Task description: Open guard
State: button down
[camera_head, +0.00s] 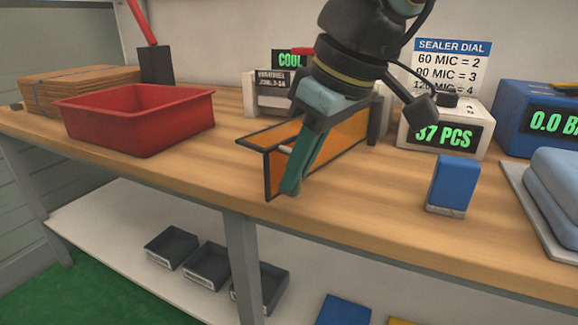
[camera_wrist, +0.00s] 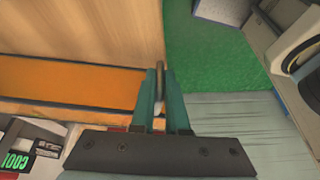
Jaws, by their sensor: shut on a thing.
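The guard is an orange panel in a dark frame (camera_head: 345,138), standing on the bench in front of the sealer (camera_head: 270,100). In the wrist view the orange panel (camera_wrist: 65,82) runs to the left of the fingers. My gripper (camera_head: 292,180) reaches down at the guard's near left end, its teal fingers shut on a small pale handle. In the wrist view my gripper (camera_wrist: 158,105) has the grey handle (camera_wrist: 158,75) between its fingertips. My arm and wrist hide much of the sealer and part of the guard.
A red tray (camera_head: 135,120) and flat cardboard (camera_head: 85,82) stand left. Right are a counter reading 37 PCS (camera_head: 440,130), a blue block (camera_head: 453,185), a blue scale (camera_head: 545,115) and a stacked blue-grey item (camera_head: 555,185). Bench in front of the guard is clear.

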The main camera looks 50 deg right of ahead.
jog(key=c, duration=0.9)
grip_release()
jog(key=shift+r, duration=0.1)
jog(key=p+v, duration=0.1)
jog(key=v, duration=0.9)
jog(key=shift+s+r, duration=0.25)
